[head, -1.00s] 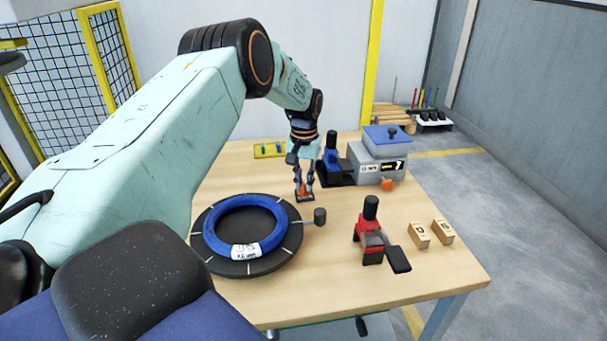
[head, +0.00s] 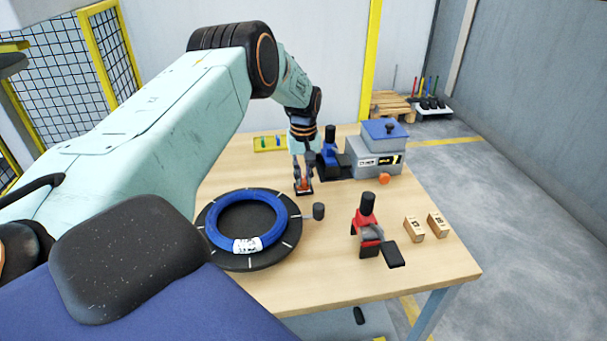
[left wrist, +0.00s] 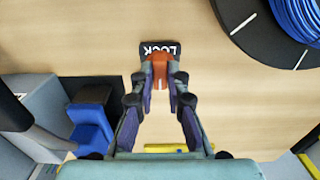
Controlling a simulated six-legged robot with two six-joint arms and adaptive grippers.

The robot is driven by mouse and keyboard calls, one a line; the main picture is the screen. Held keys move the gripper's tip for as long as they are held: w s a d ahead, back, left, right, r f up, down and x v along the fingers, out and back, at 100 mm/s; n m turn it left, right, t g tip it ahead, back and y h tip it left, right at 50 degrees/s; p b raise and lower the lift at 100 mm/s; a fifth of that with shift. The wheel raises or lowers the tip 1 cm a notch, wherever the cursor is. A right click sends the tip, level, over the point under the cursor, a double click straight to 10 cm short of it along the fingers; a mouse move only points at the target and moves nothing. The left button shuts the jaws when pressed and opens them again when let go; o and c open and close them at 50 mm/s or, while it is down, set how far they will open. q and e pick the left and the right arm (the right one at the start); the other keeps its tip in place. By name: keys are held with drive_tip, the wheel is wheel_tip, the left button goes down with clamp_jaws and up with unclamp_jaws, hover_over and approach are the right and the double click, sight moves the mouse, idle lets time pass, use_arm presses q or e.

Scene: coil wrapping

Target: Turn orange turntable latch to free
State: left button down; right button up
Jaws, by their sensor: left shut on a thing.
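The orange latch (left wrist: 160,68) sits on a small black plate (left wrist: 147,47) marked "LOCK", on the table beside the turntable. My left gripper (left wrist: 160,82) points down at the latch, with its fingertips closed on either side of it. My right gripper is not in view.
A blue clamp (head: 329,158) and a grey machine with a blue top (head: 375,158) stand right of the gripper. A red clamp (head: 367,232) and two wooden blocks (head: 414,229) are at the front right. A dark knob (head: 319,211) sits right of the turntable.

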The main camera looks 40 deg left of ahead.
sight(303, 178)
use_arm(q)
drive_tip(key=shift+w+a+r, duration=0.1)
drive_tip(key=c, duration=1.3)
unclamp_jaws()
drive_tip(key=shift+c, duration=0.2)
wheel_tip(303, 178, up, 12)
